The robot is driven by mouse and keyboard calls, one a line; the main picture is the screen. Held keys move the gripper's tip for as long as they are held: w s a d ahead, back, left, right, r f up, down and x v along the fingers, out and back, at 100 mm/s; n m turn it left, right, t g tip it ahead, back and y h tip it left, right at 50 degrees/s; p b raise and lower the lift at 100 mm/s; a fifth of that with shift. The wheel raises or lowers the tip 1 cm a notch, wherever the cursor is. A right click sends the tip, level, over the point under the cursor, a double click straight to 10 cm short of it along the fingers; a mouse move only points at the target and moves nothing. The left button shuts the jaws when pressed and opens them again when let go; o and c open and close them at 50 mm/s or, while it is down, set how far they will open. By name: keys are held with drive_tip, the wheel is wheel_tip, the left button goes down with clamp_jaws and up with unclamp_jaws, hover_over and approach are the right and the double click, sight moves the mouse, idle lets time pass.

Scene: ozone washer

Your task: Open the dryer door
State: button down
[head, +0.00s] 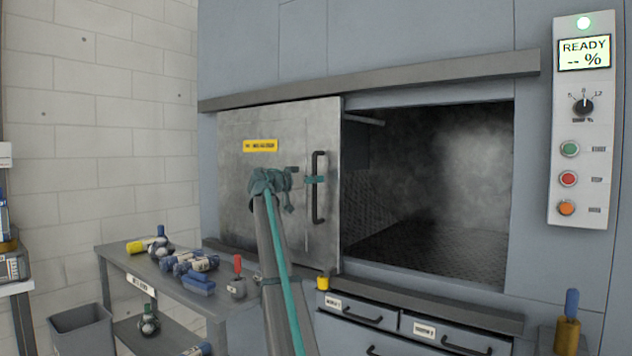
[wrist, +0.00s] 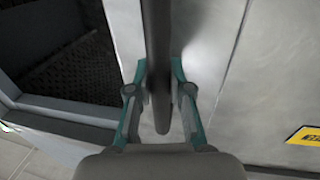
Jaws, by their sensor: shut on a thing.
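The dryer door (head: 262,200) is a grey metal sliding panel with a yellow label. In the head view it stands to the left, with the chamber opening (head: 430,200) showing dark and empty-looking to its right. A black vertical handle (head: 319,205) is near the door's right edge. My gripper (head: 314,180) is at the handle's middle. In the wrist view, the teal fingers of my gripper (wrist: 161,95) are on both sides of the dark handle bar (wrist: 158,50), shut on it. The door's face (wrist: 225,80) shows behind the bar.
A grey side table (head: 225,304) with several tools and bottles stands at the lower left, near a grey bin (head: 82,328). Drawers (head: 370,318) are below the opening. A control panel (head: 582,120) reading READY is on the right. A rail (head: 370,80) runs above the door.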

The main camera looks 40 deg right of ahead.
drive_tip(key=c, duration=1.1)
unclamp_jaws()
drive_tip(key=shift+o, duration=0.2)
drive_tip(key=shift+a, duration=0.1)
drive_tip(key=a, duration=1.1)
drive_tip(key=shift+s+a, duration=0.4)
